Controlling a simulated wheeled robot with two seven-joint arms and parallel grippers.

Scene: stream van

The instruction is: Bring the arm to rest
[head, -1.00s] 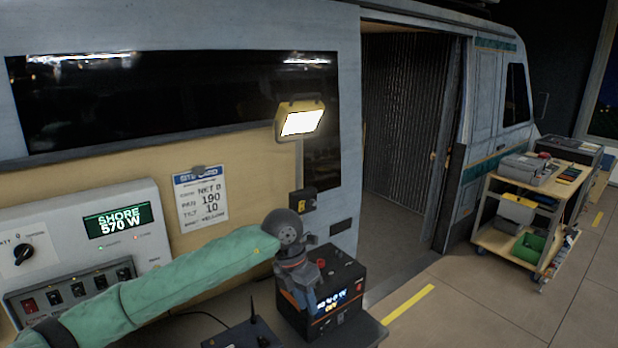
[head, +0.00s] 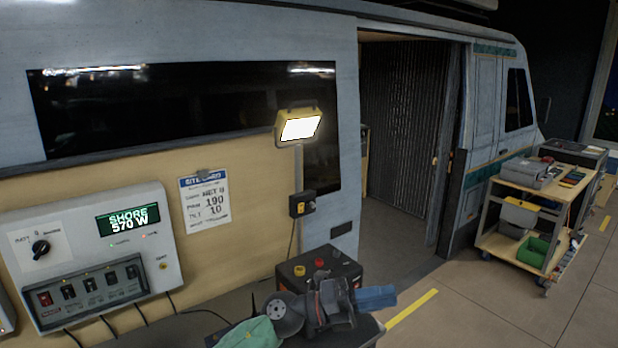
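My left gripper (head: 376,297) is at the bottom centre of the head view, its blue fingers pointing right. Its green-sleeved arm (head: 250,334) comes in low from the bottom edge. The fingers overlap from this side, so whether they are open or shut cannot be told, and no held object shows. My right gripper is not in view.
A control panel (head: 165,262) with switches and a "SHORE 570 W" display is at left. A lit work lamp (head: 299,124) stands on a pole beside the site card (head: 205,200). The van doorway (head: 405,140) is open. A tool cart (head: 520,185) stands at right, with clear floor in front.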

